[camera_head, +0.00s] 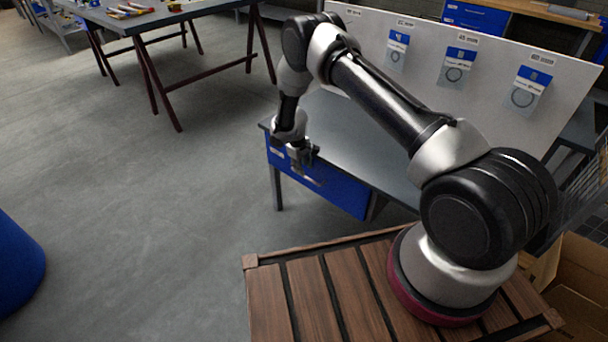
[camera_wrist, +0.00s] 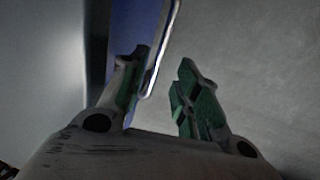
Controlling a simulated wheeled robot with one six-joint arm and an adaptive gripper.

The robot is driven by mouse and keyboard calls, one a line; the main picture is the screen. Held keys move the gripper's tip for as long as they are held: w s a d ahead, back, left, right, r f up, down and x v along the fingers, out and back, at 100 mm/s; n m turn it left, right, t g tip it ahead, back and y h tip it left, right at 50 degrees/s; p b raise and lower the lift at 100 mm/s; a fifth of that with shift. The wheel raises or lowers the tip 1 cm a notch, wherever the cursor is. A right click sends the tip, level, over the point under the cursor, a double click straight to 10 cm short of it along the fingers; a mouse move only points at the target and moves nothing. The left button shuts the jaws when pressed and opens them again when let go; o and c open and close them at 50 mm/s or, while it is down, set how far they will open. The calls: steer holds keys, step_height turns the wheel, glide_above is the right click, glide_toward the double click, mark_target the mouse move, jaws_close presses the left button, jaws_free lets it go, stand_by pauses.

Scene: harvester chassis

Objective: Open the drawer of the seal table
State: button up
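The seal table (camera_head: 350,135) has a grey top and a blue drawer (camera_head: 342,190) under its front edge. The drawer looks shut. My gripper (camera_head: 306,160) is in front of the drawer face, near its handle (camera_head: 312,181). In the wrist view, my gripper (camera_wrist: 165,92) has its two green-padded fingers apart. The metal handle (camera_wrist: 163,45) runs down toward the gap, with its near end close beside the left finger. I cannot tell whether they touch. The blue drawer front (camera_wrist: 130,30) shows behind the left finger. My gripper holds nothing.
A white board (camera_head: 480,70) with hanging seal packets (camera_head: 455,68) stands at the table's back. Another table (camera_head: 150,20) is at upper left. A blue round container (camera_head: 12,265) stands at the left edge. The floor (camera_head: 140,210) before the drawer is clear.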

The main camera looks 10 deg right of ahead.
steer(key=f, duration=0.5)
steer(key=shift+w+d, duration=0.3)
steer(key=shift+d, duration=0.1)
steer(key=shift+c, duration=0.5)
jaws_close()
